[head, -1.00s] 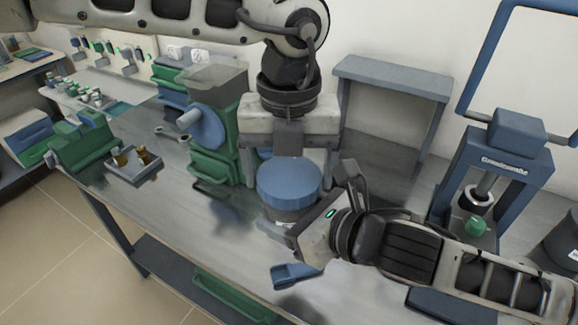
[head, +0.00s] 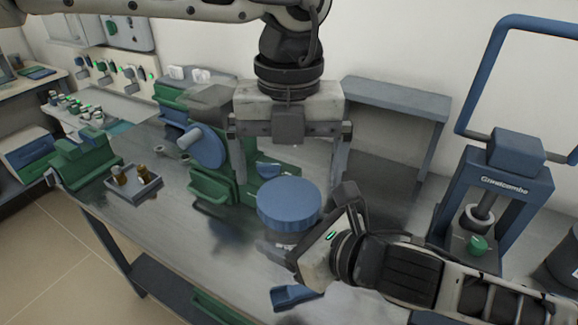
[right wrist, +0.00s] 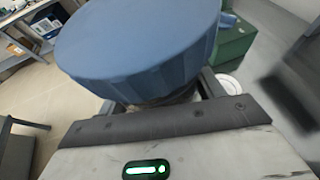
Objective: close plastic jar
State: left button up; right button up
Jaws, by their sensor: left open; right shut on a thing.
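The plastic jar (head: 281,235) stands in the middle of the head view, with a ribbed blue lid (head: 289,200) on its top. In the right wrist view the lid (right wrist: 138,40) fills the upper left, with a little of the jar body below it. My right gripper (head: 283,252) is shut on the jar body, below the lid; its fingers are mostly hidden. My left gripper (head: 290,176) is open and empty, pointing down above and behind the lid, apart from it. I cannot tell how tightly the lid sits.
A green and blue machine (head: 209,148) stands behind the jar at left. A small tray (head: 134,190) with brown bottles lies farther left. A blue press (head: 497,190) stands at right, and a grey stand (head: 397,97) at the back. The bench front at left is clear.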

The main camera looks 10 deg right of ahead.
aim_at(289, 196)
pick_arm(q)
notch_tip(289, 196, up, 3)
jog(key=n, duration=0.2)
jog(key=shift+n, duration=0.4)
jog(key=shift+r+n, duration=0.3)
jog(key=shift+f, duration=0.15)
jog(key=shift+f, duration=3.9)
jog(key=c, duration=1)
jog(key=m, duration=0.3)
jog(key=shift+c, duration=0.2)
